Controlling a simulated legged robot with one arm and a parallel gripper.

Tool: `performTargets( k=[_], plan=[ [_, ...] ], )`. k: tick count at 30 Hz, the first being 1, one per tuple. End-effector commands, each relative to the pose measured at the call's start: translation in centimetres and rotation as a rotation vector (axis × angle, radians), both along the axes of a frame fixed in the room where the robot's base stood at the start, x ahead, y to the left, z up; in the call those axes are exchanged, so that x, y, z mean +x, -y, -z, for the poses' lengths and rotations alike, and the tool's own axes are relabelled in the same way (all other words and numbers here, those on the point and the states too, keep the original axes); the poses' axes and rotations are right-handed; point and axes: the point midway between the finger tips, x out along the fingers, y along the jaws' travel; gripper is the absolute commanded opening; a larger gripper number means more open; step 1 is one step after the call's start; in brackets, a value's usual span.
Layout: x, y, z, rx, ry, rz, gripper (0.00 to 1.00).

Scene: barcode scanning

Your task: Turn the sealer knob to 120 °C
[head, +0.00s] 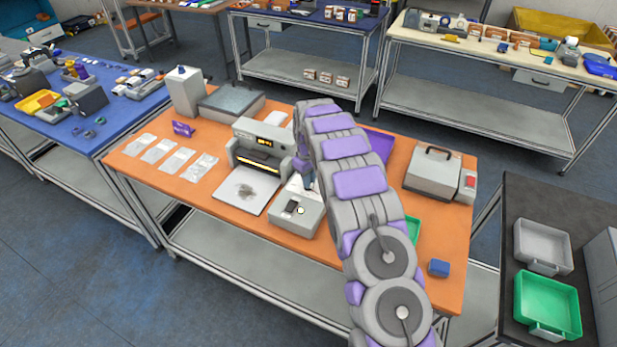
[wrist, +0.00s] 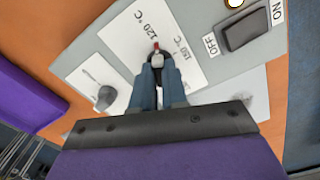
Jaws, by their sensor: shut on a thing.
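The sealer (head: 262,158) stands on the orange table, with its control box (head: 296,213) at its front right. In the wrist view the control box (wrist: 222,75) shows a white label plate (wrist: 125,38) with temperature marks, among them 120 °C and one reading about 150 °C. My gripper (wrist: 156,82) is over this plate, its fingers shut on the knob. The knob (wrist: 156,50) shows only a small part with a red tip between the fingertips; the tip points up toward the gap between the marks. In the head view my gripper (head: 308,180) is at the box, partly hidden by my arm.
A black ON/OFF rocker switch (wrist: 243,31) and a lit yellow button (wrist: 235,3) sit right of the plate. A grey round part (wrist: 105,97) is at left. Clear bags (head: 170,156), a grey case (head: 433,172) and a blue block (head: 438,268) are on the table.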

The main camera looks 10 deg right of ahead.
Motion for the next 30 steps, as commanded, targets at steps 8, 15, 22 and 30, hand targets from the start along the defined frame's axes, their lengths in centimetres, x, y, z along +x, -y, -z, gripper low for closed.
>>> performTargets(
  k=[8, 15, 22, 30],
  plan=[
    [0.23, -0.01, -0.25, 0.000, 0.008, -0.053, 0.00],
    [0.26, 0.00, -0.25, 0.000, 0.009, -0.058, 0.00],
    [0.26, -0.01, -0.24, 0.000, 0.009, -0.058, 0.19],
    [0.13, 0.00, -0.10, 0.000, 0.005, -0.057, 0.38]
  ],
)
